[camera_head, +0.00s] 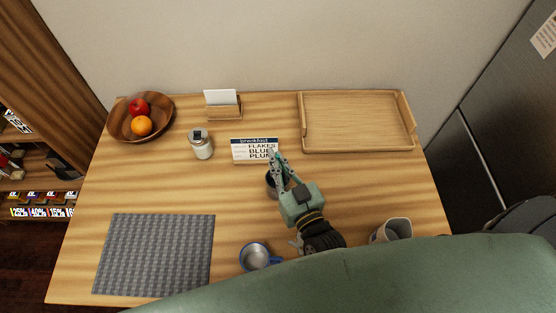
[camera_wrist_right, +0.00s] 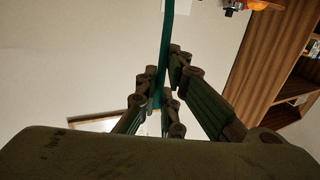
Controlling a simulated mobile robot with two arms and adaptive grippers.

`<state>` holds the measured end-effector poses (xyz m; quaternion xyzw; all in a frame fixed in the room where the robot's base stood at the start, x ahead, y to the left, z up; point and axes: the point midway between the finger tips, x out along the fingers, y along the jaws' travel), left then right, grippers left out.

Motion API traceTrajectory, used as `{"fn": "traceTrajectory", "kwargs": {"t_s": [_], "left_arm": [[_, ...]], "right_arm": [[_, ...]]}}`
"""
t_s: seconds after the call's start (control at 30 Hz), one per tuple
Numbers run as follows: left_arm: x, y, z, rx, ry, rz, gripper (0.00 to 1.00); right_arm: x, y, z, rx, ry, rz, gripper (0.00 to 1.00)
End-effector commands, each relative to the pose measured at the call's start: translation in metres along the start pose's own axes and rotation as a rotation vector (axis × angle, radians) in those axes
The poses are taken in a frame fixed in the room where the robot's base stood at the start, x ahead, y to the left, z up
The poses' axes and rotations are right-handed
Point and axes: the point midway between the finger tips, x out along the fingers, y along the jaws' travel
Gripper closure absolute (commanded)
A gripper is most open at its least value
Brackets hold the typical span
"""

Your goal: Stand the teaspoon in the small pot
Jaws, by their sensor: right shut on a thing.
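My right gripper (camera_head: 275,158) reaches over the middle of the table. In the right wrist view its fingers (camera_wrist_right: 163,98) are closed on a thin teal strip, which I take to be the teaspoon (camera_wrist_right: 166,45). The strip stands out beyond the fingertips; its bowl end cannot be made out. My left gripper is not in view.
A blue mug (camera_head: 254,257) and a grey cup (camera_head: 393,230) are near the front. A jar (camera_head: 201,145), fruit bowl (camera_head: 117,125), card holder (camera_head: 223,112), wooden tray (camera_head: 357,122) and grey mat (camera_head: 155,254) surround clear tabletop.

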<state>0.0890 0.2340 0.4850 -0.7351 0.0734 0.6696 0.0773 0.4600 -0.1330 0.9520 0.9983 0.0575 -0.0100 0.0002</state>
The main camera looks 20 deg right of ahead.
Motion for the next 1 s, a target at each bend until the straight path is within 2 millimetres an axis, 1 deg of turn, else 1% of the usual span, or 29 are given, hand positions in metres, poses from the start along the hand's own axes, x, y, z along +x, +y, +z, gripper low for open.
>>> {"fn": "traceTrajectory", "kwargs": {"t_s": [0.07, 0.1, 0.27, 0.3, 0.57, 0.67, 0.73, 0.8, 0.87, 1.0], "left_arm": [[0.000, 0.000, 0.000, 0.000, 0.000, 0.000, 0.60], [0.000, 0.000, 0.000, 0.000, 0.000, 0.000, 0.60], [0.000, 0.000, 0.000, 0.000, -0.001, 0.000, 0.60], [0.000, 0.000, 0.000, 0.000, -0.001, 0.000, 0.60], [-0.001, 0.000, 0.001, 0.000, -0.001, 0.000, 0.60], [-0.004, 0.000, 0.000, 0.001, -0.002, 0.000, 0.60], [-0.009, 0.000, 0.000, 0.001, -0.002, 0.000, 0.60], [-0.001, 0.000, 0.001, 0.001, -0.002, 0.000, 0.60], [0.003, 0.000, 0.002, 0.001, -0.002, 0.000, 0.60], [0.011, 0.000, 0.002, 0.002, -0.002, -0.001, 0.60]], "right_arm": [[0.000, 0.000, -0.001, 0.000, 0.001, 0.000, 1.00], [0.000, 0.000, -0.001, 0.000, 0.001, 0.000, 0.90], [0.000, 0.000, -0.001, 0.000, 0.001, 0.000, 0.76], [0.000, 0.000, -0.001, 0.000, 0.001, 0.000, 0.75], [0.000, 0.000, -0.001, 0.000, 0.001, 0.000, 0.75], [0.000, 0.000, -0.008, 0.000, 0.002, 0.000, 0.75], [0.000, 0.000, -0.017, 0.000, 0.003, 0.001, 0.75], [-0.014, 0.000, -0.009, -0.001, -0.003, 0.000, 0.75], [-0.027, 0.000, -0.008, -0.001, -0.004, -0.001, 0.75], [-0.060, 0.000, -0.008, 0.000, -0.005, -0.001, 0.75]]}}
